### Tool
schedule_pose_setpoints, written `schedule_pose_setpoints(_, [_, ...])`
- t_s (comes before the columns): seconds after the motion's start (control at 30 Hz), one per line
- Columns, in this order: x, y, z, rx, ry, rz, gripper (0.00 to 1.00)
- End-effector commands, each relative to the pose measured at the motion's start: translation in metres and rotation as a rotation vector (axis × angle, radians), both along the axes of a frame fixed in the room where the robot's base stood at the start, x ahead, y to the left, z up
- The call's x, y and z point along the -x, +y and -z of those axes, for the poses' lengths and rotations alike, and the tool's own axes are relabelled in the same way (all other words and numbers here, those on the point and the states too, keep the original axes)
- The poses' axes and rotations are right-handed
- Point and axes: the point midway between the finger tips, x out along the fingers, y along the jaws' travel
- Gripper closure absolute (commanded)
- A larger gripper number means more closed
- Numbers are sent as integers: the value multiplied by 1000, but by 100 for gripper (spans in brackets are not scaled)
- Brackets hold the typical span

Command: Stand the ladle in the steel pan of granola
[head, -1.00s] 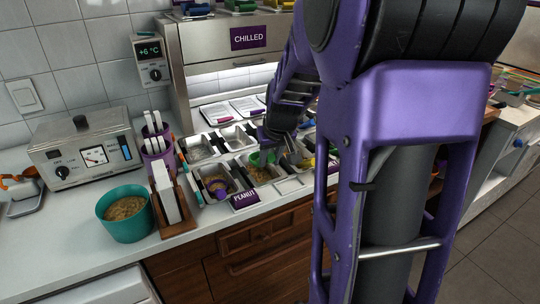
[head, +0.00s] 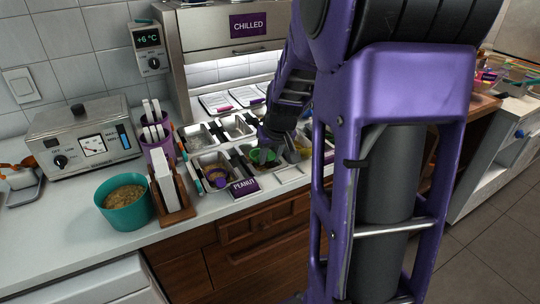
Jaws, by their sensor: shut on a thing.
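My gripper (head: 272,138) is over the topping row, partly hidden by its own wrist. It is shut on a green ladle (head: 263,156), whose upper part the gripper covers. The green part is low over, or partly inside, a small steel pan (head: 266,173) of tan crumbs to the right of the pan with the purple tool. Whether the ladle touches the crumbs or the pan wall cannot be told. I cannot read a granola label here.
A purple PEANUT label (head: 243,187) stands at the counter's front edge. A steel pan with a purple utensil (head: 215,175) is to the left. A teal bowl (head: 125,206) of crumbs and a wooden holder (head: 172,203) stand further left. My arm hides the right side of the row.

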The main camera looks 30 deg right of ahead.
Motion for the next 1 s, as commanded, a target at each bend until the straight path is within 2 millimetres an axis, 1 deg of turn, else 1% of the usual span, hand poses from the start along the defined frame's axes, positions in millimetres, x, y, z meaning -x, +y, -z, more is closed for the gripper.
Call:
schedule_pose_setpoints(0.33, [0, 0, 1, 0, 0, 0, 100])
schedule_pose_setpoints(1.0, [0, 0, 17, 0, 0, 1, 100])
